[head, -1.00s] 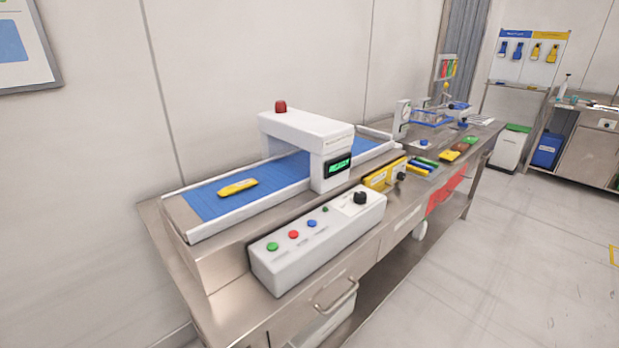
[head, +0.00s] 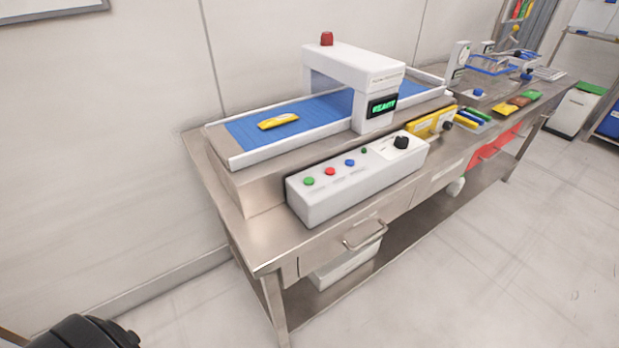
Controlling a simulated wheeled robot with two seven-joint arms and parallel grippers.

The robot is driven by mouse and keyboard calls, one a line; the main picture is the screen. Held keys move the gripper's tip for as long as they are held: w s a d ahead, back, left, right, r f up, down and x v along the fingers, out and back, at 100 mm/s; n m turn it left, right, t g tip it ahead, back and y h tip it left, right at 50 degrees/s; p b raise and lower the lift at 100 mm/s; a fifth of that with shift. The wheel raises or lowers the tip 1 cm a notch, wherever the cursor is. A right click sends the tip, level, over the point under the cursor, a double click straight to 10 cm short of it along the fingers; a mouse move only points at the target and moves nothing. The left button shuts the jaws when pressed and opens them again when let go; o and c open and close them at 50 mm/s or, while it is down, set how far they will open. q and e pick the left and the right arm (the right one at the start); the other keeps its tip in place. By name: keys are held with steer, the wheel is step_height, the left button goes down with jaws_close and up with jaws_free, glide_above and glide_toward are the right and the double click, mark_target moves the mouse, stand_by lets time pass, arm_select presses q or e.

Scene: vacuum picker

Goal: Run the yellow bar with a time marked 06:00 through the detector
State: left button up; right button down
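A yellow bar (head: 278,121) lies flat on the blue conveyor belt (head: 245,132), left of the white detector arch (head: 350,62); any time marked on it is too small to read. The arch carries a red lamp (head: 327,39) and a small display with green text (head: 383,106). A white control box (head: 330,200) in front has a green button (head: 309,181), a red button (head: 330,171), a blue button (head: 350,162) and a black knob (head: 401,142).
The belt stands on a steel table (head: 265,245) with a drawer handle (head: 365,235). A yellow box (head: 430,122), several coloured bars and a blue frame (head: 490,64) stand farther right. Open floor (head: 450,270) lies in front.

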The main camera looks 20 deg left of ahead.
arm_select(q)
jaws_close()
stand_by(1.7)
